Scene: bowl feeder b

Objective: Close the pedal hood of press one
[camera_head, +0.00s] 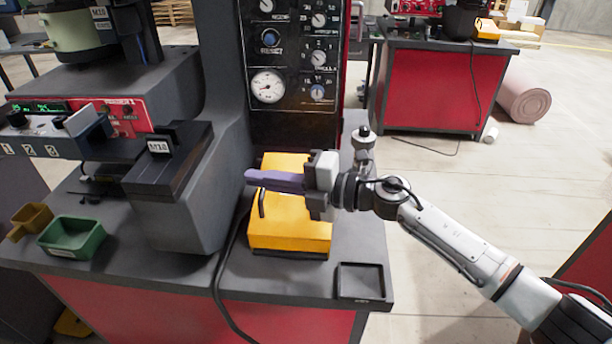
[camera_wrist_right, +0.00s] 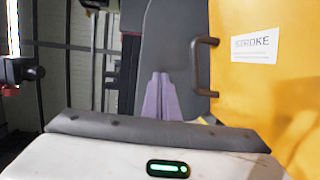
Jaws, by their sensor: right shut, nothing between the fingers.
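The yellow pedal hood (camera_head: 290,222) of the press sits on the dark bench top, below the control panel. A dark bar handle (camera_head: 262,203) stands on its left part. In the right wrist view the yellow hood (camera_wrist_right: 265,75) fills the right side, with the handle (camera_wrist_right: 205,66) on its near edge and a white label. I cannot tell how far the hood is open. My right gripper (camera_head: 252,177) is shut and empty, above the hood and near the handle, its purple fingers pointing left. The fingers also show in the right wrist view (camera_wrist_right: 165,98), left of the handle and apart from it. My left gripper is not in view.
The black control panel (camera_head: 293,75) rises behind the hood. A green bin (camera_head: 72,238) and a shallow black tray (camera_head: 360,281) are on the bench. A cable (camera_head: 222,285) hangs over the front edge.

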